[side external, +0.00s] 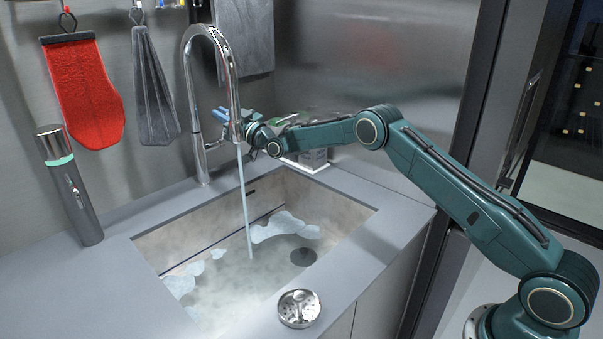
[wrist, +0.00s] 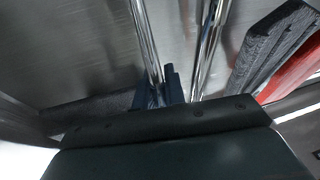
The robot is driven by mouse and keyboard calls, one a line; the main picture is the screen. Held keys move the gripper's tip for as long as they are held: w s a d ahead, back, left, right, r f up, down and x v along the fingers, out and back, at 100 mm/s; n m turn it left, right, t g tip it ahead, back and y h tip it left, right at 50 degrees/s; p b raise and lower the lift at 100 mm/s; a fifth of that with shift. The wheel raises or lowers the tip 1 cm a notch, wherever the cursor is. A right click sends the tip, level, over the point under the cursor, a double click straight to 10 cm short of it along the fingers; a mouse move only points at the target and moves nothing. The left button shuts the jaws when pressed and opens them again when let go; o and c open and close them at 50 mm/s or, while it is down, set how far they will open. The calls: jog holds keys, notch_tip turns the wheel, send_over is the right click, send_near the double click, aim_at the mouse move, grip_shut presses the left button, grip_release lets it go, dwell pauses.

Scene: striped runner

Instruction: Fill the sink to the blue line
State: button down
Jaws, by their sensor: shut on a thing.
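The chrome faucet (side external: 233,75) arches over the sink (side external: 357,212), and a stream of water (side external: 246,210) falls from it. Murky water (side external: 250,283) with pale foam (side external: 285,228) covers the sink bottom; the dark drain (side external: 303,257) shows through it. The dark blue line (side external: 222,238) runs along the back-left wall, visible above the water surface. In the wrist view, my blue fingers (wrist: 160,90) sit around a chrome tube (wrist: 146,40).
A metal strainer (side external: 299,308) lies on the front rim. A grey cylinder with a green band (side external: 70,185) stands on the left counter. A red mitt (side external: 85,90) and grey cloths (side external: 153,90) hang behind.

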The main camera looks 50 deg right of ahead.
jog(key=shift+s+a+f+n+t+y, duration=0.15)
jog(key=shift+s+f+n+t+y, duration=0.35)
jog(key=shift+s+t, duration=0.5)
dwell(0.6)
jog(key=shift+a, duration=0.1)
dwell(6.3)
